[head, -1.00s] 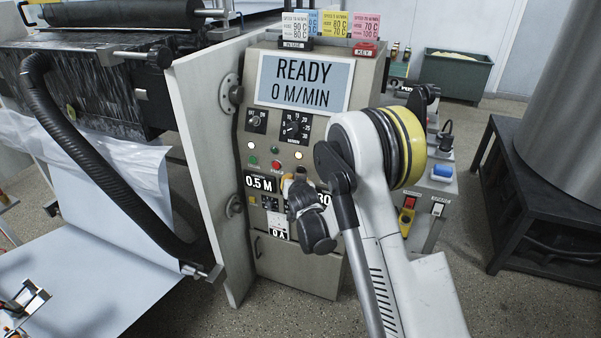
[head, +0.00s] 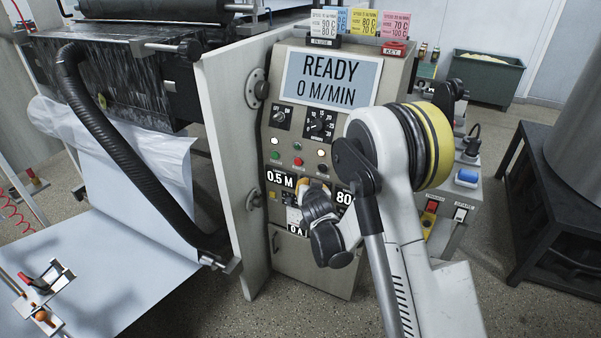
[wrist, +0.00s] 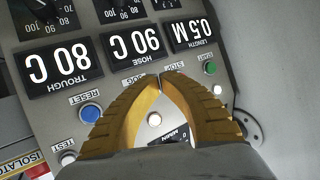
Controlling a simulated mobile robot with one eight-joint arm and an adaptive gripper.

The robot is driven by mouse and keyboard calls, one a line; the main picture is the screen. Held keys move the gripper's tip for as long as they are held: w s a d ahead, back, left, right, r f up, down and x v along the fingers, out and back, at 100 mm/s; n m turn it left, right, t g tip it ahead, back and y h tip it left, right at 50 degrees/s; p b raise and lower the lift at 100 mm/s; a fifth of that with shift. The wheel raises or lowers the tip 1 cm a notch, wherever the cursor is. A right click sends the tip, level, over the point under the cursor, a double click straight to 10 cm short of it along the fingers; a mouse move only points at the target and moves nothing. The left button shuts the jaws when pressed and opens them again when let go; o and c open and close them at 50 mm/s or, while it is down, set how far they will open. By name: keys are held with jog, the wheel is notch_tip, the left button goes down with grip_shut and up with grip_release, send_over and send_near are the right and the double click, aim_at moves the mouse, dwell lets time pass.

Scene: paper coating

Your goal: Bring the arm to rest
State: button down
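My arm (head: 405,245) stands bent in front of the grey control cabinet (head: 300,258) in the head view. My gripper (wrist: 160,77) has yellow fingers whose tips meet in the wrist view. It looks shut, with nothing seen between the tips. It faces the cabinet's button panel near the stop and jog labels; contact cannot be told. In the head view the gripper is mostly hidden behind my wrist, low on the panel. The display (head: 331,80) reads READY, 0 M/MIN. The wrist view shows readouts of 80 C (wrist: 64,68), 90 C (wrist: 134,46) and 0.5 M (wrist: 191,33).
The coating machine with its black hose (head: 120,165) and white paper web (head: 95,265) is at left. A grey box with switches (head: 462,205) stands right of the cabinet. A dark table (head: 555,215) is at far right. A green bin (head: 487,78) stands behind.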

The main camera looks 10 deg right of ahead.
jog(key=s+d+r+n+g, duration=0.1)
jog(key=s+d+r+g, duration=0.2)
jog(key=s+r, duration=1.35)
jog(key=s+n+g+y, duration=0.1)
jog(key=s+n+g, duration=0.1)
jog(key=s, duration=2.1)
jog(key=shift+s+a+f+g, duration=0.2)
jog(key=shift+a+f+g, duration=0.15)
jog(key=shift+g, duration=0.25)
